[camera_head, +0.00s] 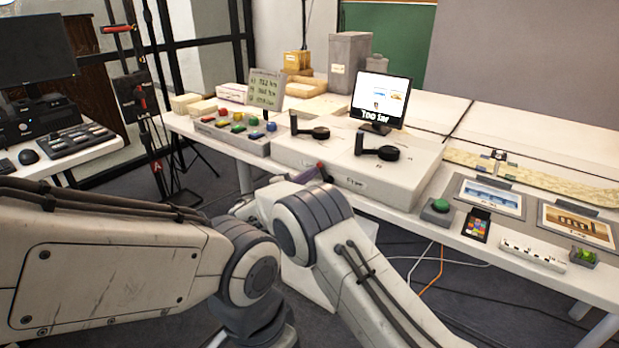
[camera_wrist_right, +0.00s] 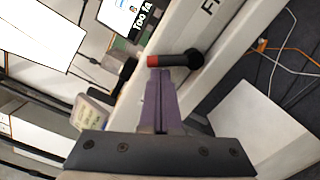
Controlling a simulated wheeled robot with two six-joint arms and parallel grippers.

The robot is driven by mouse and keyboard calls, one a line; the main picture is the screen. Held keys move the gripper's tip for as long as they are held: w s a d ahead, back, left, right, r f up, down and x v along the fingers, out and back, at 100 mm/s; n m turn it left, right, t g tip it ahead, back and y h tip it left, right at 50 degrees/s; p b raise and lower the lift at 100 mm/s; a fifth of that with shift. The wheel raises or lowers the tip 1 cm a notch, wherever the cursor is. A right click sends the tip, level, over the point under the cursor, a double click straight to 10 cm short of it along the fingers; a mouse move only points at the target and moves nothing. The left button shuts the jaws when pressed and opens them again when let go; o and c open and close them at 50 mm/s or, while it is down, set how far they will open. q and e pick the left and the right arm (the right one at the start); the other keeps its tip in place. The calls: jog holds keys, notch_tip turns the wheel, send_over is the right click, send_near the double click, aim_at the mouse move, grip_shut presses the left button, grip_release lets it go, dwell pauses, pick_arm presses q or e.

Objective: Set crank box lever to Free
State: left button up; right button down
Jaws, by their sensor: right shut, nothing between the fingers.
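The crank box (camera_head: 383,175) is a light grey box on the white table, with two black cranks (camera_head: 388,153) on top. Its small lever on the front face has a dark shaft and a red tip; it shows clearly in the right wrist view (camera_wrist_right: 178,60) and small in the head view. The lettering "Free" (camera_head: 357,182) is on the front face, right of the lever. My right gripper (camera_wrist_right: 160,74) is shut and empty, its purple fingertips close to the lever's shaft near the red end; I cannot tell whether they touch. My left gripper is out of view.
A button panel (camera_head: 232,136) with coloured buttons stands left of the box. A small screen (camera_head: 379,99) stands behind it. A green button (camera_head: 440,206) and framed pictures (camera_head: 493,196) lie to the right. Cables (camera_head: 440,262) lie on the floor.

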jog(key=d+m+b, duration=0.1)
jog(key=m+b, duration=0.2)
jog(key=b, duration=0.4)
jog(key=s+d+r+m+b, duration=0.1)
jog(key=m+b, duration=0.3)
jog(key=b, duration=0.3)
jog(key=s+d+m+b, duration=0.1)
jog(key=m+b, duration=0.3)
jog(key=b, duration=0.3)
jog(key=shift+s+d+r+g, duration=0.2)
jog(key=shift+g, duration=0.1)
jog(key=shift+s+d+r+m+b, duration=0.15)
jog(key=shift+d+r+m+b, duration=0.1)
jog(key=shift+m+b, duration=0.75)
jog(key=shift+a+r, duration=0.1)
